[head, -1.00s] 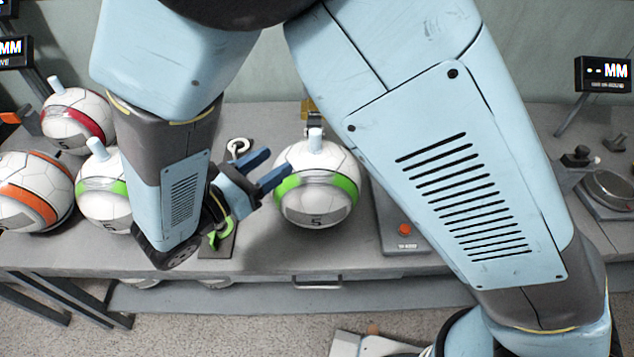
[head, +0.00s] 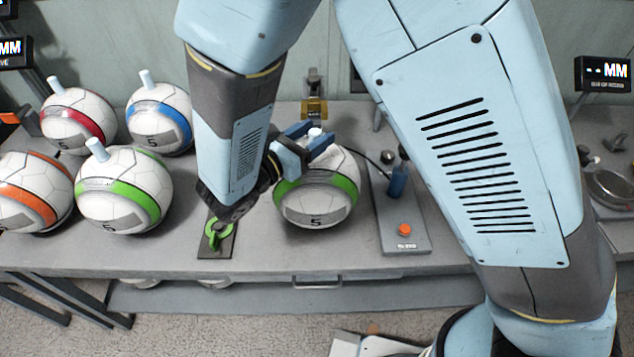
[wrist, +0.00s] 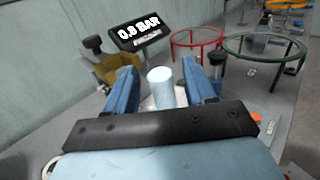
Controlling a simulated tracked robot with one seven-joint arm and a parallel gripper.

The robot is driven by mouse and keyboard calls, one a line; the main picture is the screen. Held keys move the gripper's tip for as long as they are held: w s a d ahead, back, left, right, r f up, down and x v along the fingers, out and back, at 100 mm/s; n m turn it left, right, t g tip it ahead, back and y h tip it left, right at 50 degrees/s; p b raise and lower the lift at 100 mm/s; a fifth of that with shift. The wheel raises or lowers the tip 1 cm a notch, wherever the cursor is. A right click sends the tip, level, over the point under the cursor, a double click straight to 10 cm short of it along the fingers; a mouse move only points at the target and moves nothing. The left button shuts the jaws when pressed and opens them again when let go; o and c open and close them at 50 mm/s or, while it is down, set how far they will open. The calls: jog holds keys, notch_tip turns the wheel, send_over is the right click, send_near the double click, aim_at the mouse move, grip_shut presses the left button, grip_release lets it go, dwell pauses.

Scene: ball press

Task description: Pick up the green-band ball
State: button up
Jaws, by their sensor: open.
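A white ball with a green band (head: 316,207) rests on the bench in the middle of the head view, with a pale blue peg on top. My gripper (head: 313,138) is at this ball's top, its blue fingers open on either side of the peg. In the wrist view the peg (wrist: 161,87) stands between the two spread fingers (wrist: 160,78), with gaps showing beside it. A second green-band ball (head: 125,206) sits in the group at the left. Most of the middle ball is hidden in the wrist view.
Balls with red (head: 78,122), blue (head: 160,120) and orange (head: 32,200) bands stand at the left. A grey panel with an orange button (head: 404,230) lies right of the middle ball. The wrist view shows a 0.8 BAR display (wrist: 140,32) and red and green ring stands (wrist: 265,48).

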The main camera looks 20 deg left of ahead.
jog(key=shift+w+d, duration=0.2)
jog(key=shift+w, duration=0.2)
jog(key=shift+c, duration=0.3)
grip_shut()
dwell(0.8)
